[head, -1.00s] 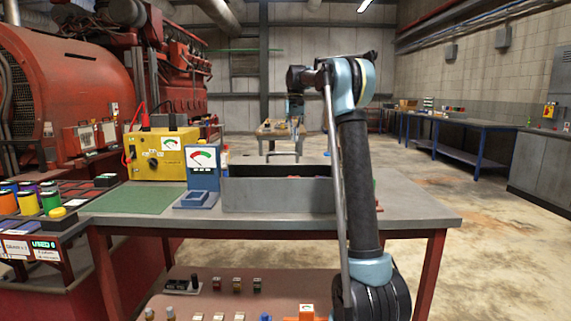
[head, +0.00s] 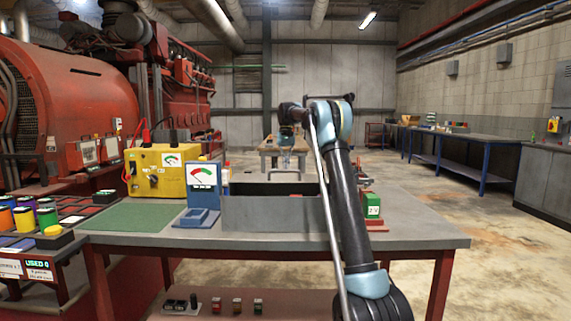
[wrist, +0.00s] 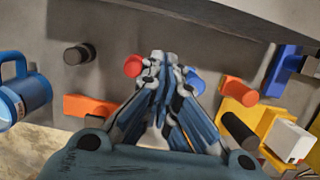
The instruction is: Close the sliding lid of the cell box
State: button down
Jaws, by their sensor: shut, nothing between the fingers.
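A long grey box (head: 270,213) stands on the workbench with a dark opening along its top. I cannot tell for certain that it is the cell box, and no sliding lid can be clearly made out. My gripper (head: 287,163) is above and behind the box in the head view, small and hard to read. In the wrist view my gripper (wrist: 160,58) has its fingers drawn together at the tips, with nothing held.
A blue meter (head: 202,187) and yellow instrument (head: 163,172) stand left of the box. A green block (head: 372,205) stands right of my arm. The wrist view shows a blue mug (wrist: 27,95), an orange block (wrist: 90,106) and a red round piece (wrist: 133,66).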

jog(key=s+f, duration=0.5)
jog(key=shift+s+f, duration=0.2)
jog(key=shift+f, duration=0.05)
dwell(0.5)
jog(key=s, duration=1.6)
jog(key=shift+a, duration=0.3)
